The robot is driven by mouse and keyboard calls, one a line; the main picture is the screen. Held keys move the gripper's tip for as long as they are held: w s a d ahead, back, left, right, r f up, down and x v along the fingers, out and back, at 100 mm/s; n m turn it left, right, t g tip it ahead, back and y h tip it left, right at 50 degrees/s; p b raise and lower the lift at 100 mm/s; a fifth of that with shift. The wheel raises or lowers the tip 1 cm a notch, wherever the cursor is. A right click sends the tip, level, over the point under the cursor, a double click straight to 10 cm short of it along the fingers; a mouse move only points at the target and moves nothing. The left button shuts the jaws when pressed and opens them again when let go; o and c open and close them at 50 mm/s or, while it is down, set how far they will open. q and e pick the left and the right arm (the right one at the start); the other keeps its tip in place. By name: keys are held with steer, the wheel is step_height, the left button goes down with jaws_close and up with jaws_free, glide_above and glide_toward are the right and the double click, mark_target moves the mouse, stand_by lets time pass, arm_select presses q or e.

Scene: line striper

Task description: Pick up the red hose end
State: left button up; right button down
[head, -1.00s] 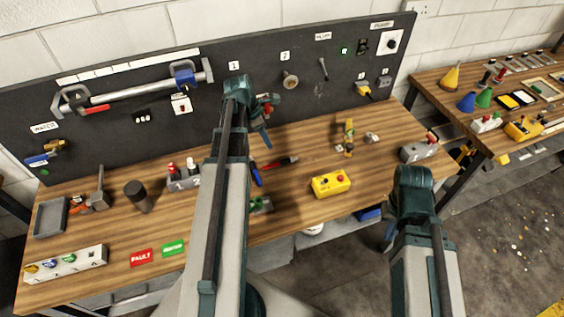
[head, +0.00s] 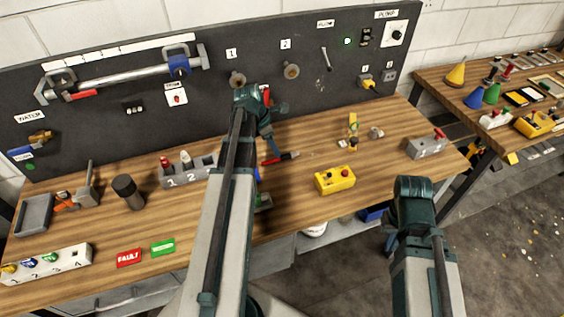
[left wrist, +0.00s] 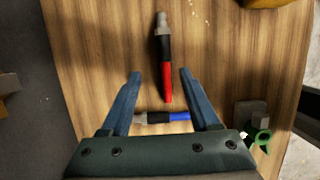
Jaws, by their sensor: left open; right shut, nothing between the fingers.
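The red hose end (left wrist: 168,82) lies on the wooden bench, with a black middle and a silver tip pointing away in the left wrist view. It also shows in the head view (head: 284,157). My left gripper (left wrist: 160,75) is open above it. The red part lies between the two blue fingers in the picture, apart from both. In the head view my left gripper (head: 274,151) is beside its red end. A blue hose end (left wrist: 172,117) lies crosswise nearer the palm. My right gripper (head: 390,241) is shut and empty, partly hidden by its arm, off the bench front.
A green fitting on a grey block (left wrist: 258,138) stands near the bench's front edge. A yellow control box (head: 334,180) is to the right. A grey block marked 1 and 2 (head: 187,176) is to the left. A dark panel (head: 140,125) rises behind.

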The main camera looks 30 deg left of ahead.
mark_target(280, 159)
arm_select(q)
steer(key=b+x, duration=0.5)
steer(key=shift+s+d+f, duration=0.1)
steer(key=shift+s+d, duration=0.05)
steer(key=shift+d, duration=0.25)
jaws_close()
